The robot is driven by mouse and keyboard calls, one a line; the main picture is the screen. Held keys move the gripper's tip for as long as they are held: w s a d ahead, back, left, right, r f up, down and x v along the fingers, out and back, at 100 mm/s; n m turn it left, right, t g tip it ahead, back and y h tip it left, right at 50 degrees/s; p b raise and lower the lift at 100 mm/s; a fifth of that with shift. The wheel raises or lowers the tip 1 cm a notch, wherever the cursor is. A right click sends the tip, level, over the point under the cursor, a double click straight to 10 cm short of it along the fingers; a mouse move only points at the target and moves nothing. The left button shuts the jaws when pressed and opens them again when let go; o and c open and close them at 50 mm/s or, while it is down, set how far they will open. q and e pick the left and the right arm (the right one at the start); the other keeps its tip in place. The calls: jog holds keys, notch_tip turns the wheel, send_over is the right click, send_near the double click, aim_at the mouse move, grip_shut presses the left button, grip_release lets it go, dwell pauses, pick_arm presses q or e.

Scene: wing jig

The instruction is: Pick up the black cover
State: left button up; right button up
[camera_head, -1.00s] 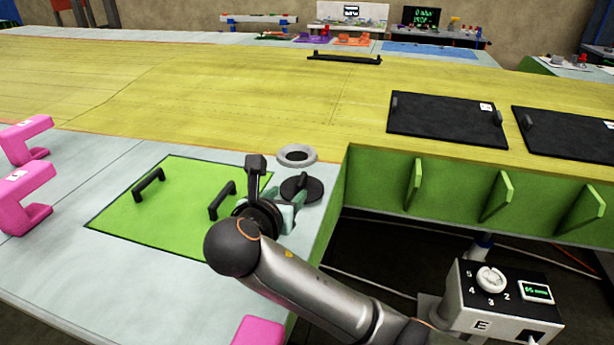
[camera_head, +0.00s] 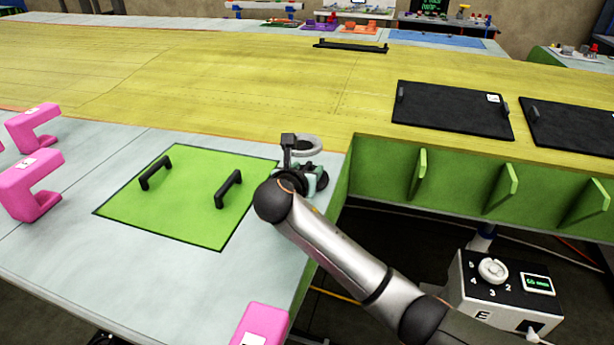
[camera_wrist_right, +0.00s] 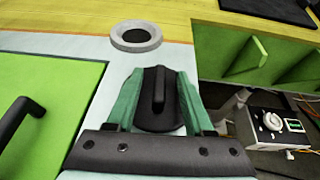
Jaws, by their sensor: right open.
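The black cover (camera_wrist_right: 145,112) is a round dark disc with a raised bar handle. In the right wrist view it lies on the pale surface, between the two green fingers of my right gripper (camera_wrist_right: 158,80). The fingers are spread apart on either side of it; I cannot tell whether they touch it. In the head view my right gripper (camera_head: 308,180) is over the cover's place and hides most or all of it. My left gripper is not in view.
A grey ring around a dark hole (camera_wrist_right: 136,36) is just beyond the cover. A green panel with two black handles (camera_head: 185,215) lies to the left. Pink clamps (camera_head: 35,185) stand farther left. An open green-ribbed bay (camera_head: 460,170) drops away at right.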

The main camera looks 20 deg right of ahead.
jog(key=shift+w+d+f, duration=0.1)
jog(key=shift+w, duration=0.15)
grip_shut()
dwell(1.3)
